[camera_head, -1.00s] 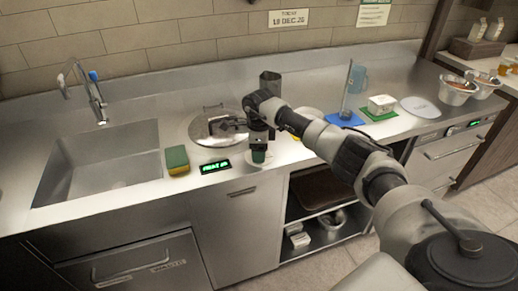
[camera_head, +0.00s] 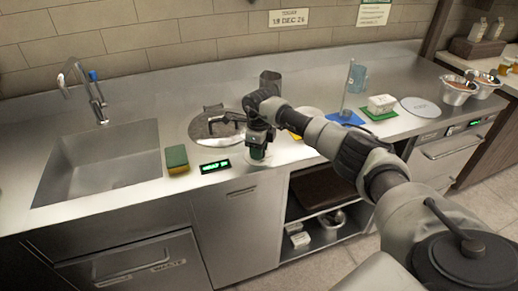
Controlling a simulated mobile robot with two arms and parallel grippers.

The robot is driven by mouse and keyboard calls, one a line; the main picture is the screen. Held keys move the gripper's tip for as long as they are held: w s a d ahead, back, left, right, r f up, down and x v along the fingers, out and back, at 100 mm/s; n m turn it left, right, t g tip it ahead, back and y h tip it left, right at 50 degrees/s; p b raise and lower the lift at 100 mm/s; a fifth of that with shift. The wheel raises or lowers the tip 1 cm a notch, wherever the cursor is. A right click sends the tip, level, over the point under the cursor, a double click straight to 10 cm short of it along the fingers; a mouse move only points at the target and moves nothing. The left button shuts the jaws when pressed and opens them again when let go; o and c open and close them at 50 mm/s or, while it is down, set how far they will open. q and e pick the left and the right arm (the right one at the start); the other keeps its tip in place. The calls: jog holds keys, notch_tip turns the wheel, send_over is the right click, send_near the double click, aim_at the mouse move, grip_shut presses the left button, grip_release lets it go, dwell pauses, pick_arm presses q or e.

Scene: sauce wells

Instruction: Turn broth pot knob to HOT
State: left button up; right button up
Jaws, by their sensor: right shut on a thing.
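My right gripper (camera_head: 257,151) points down at the counter's front edge, just right of a small green-lit display (camera_head: 214,166). It is shut on a small dark green knob, mostly hidden between the fingers. A pale round plate or dial (camera_head: 250,163) shows beneath it. The display's lettering is too small to read. My left gripper is not in view.
A sink (camera_head: 105,160) with a tap is at the left, and a green and yellow sponge (camera_head: 177,159) lies beside it. Blue and green mats (camera_head: 379,115) with items and metal bowls (camera_head: 457,90) are at the right.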

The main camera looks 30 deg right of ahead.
jog(key=m, duration=0.4)
jog(key=shift+r+m, duration=0.1)
jog(key=shift+m, duration=0.2)
jog(key=m+p, duration=0.1)
jog(key=m, duration=0.2)
jog(key=shift+m, duration=0.4)
jog(key=m+p, duration=0.1)
jog(key=m, duration=0.2)
jog(key=shift+m, duration=0.3)
jog(key=m+p, duration=0.1)
jog(key=m, duration=0.3)
jog(key=shift+r+p, duration=0.1)
jog(key=shift+p, duration=0.3)
jog(key=m+p, duration=0.2)
jog(key=m, duration=0.3)
jog(key=m+p, duration=0.2)
jog(key=m, duration=0.1)
jog(key=shift+m, duration=0.3)
jog(key=m+p, duration=0.2)
jog(key=m, duration=0.2)
jog(key=shift+p, duration=0.3)
jog(key=shift+m+p, duration=0.95)
jog(key=shift+m, duration=0.85)
jog(key=shift+w, duration=0.1)
